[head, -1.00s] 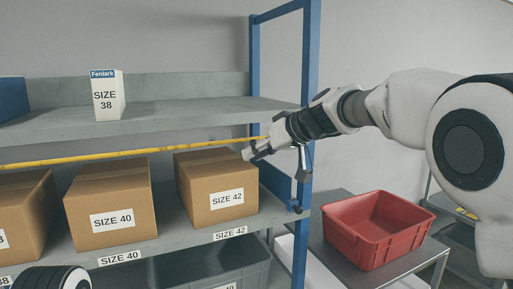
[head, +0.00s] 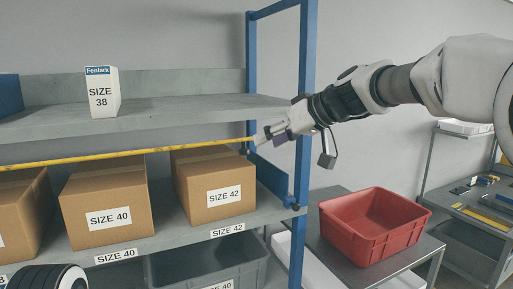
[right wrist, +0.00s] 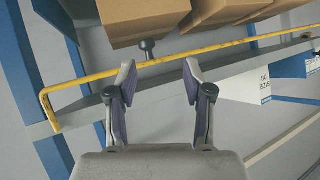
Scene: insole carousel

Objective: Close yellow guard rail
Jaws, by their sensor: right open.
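The yellow guard rail (head: 120,156) runs across the front of the shelf, above the tops of the cardboard boxes. In the right wrist view the rail (right wrist: 238,45) crosses just beyond my fingertips, and its bent end (right wrist: 46,104) shows at left. My right gripper (head: 258,140) is at the rail's right end, beside the blue post. In the right wrist view the gripper (right wrist: 159,67) is open, with nothing held between its fingers. I cannot tell whether a fingertip touches the rail.
Boxes marked SIZE 40 (head: 105,205) and SIZE 42 (head: 210,188) sit below the rail. A white SIZE 38 box (head: 102,92) stands on the upper shelf. The blue post (head: 303,130) is close to my right gripper. A red bin (head: 372,226) rests on a table at right.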

